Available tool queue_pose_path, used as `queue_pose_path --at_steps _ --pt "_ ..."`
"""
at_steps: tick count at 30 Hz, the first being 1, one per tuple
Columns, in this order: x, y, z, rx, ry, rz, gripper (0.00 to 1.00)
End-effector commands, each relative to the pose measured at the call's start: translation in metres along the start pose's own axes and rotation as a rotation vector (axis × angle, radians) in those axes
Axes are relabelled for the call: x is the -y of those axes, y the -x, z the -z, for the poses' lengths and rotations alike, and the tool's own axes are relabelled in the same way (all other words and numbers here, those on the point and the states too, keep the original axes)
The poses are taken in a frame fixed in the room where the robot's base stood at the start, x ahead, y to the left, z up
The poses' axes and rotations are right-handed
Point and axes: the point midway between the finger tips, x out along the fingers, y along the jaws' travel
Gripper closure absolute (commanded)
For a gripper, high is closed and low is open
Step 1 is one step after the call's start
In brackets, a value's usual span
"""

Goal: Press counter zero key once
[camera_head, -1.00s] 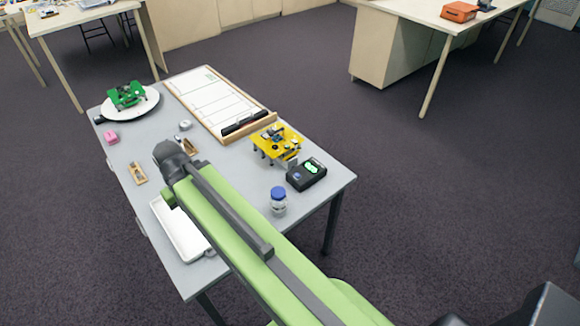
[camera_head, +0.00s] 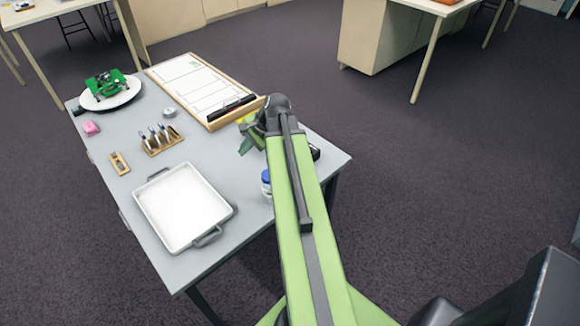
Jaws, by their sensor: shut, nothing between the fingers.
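The counter (camera_head: 315,152), a small black box, is almost wholly hidden behind my arm on the right part of the grey table; only a dark edge shows. Its keys and display cannot be seen now. My gripper (camera_head: 246,146) is partly in view, green, at the far end of my arm, left of the counter in the picture. It is shut and empty. Whether it touches anything below cannot be told.
The yellow stand (camera_head: 245,119) is mostly hidden behind my arm's end. A blue-capped jar (camera_head: 266,183) stands close to my arm's left side. A white tray (camera_head: 182,205), a tool rack (camera_head: 163,141) and a framed board (camera_head: 200,88) take up the table's left and back.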

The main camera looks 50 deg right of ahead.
Motion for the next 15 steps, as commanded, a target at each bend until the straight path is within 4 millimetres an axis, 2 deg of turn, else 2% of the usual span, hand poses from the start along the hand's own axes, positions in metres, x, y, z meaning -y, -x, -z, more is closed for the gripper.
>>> queue_pose_path --at_steps 1,3,6,10,15 --pt "-0.013 0.004 0.037 -0.018 -0.128 0.058 1.00" --pt "-0.025 0.021 0.076 -0.031 -0.294 0.137 1.00" --pt "-0.041 0.042 0.118 -0.040 -0.477 0.230 1.00" --pt "-0.055 0.061 0.148 -0.043 -0.615 0.304 1.00" --pt "-0.059 0.070 0.158 -0.043 -0.665 0.332 1.00"
